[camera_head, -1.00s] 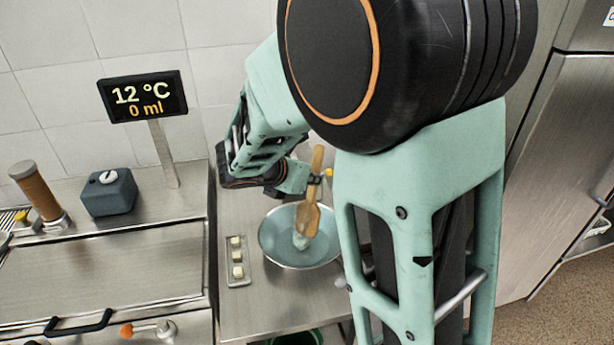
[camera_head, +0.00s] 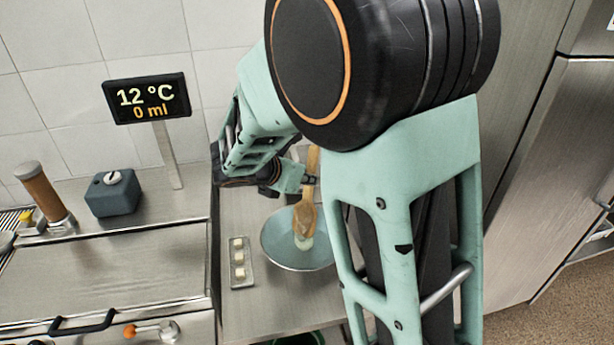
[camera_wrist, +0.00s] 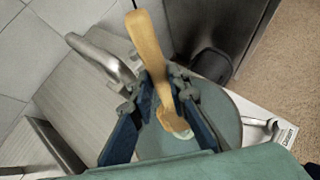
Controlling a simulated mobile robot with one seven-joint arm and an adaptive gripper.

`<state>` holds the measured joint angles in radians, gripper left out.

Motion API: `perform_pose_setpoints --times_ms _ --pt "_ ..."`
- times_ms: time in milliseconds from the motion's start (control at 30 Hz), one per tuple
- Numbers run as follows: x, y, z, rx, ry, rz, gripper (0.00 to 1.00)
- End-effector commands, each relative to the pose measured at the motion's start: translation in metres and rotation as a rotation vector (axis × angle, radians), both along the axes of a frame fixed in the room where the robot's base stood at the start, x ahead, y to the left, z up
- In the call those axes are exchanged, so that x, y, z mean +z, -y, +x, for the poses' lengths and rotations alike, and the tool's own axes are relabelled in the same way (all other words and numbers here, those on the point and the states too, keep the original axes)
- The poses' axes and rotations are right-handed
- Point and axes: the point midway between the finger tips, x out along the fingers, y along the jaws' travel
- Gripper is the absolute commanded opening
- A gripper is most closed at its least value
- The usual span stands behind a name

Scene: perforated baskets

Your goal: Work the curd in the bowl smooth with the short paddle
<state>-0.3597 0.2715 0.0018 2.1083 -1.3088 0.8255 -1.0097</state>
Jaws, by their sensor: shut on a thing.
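The short wooden paddle (camera_head: 305,207) stands nearly upright, its broad end down in the shallow metal bowl (camera_head: 277,245). My gripper (camera_head: 310,180) is shut on the paddle's handle above the bowl. In the wrist view my gripper's blue fingers (camera_wrist: 160,95) close on either side of the paddle (camera_wrist: 149,45). A small pale lump of curd (camera_head: 304,242) lies at the paddle's lower end in the bowl; the paddle partly covers it. The bowl's right side is partly hidden by my arm in the head view.
A small tray (camera_head: 240,279) with pale cubes lies left of the bowl on the steel counter (camera_head: 245,315). A display (camera_head: 146,98) reads 12 °C and 0 ml. A grey box (camera_head: 112,195) stands further left. A green bucket (camera_head: 300,339) shows below the counter.

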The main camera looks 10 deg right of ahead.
Motion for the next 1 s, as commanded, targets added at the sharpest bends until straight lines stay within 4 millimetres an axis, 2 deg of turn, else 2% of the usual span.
perform_pose_setpoints --times_ms 1000 --pt "0.085 0.0 0.0 0.001 0.001 -0.002 0.0"
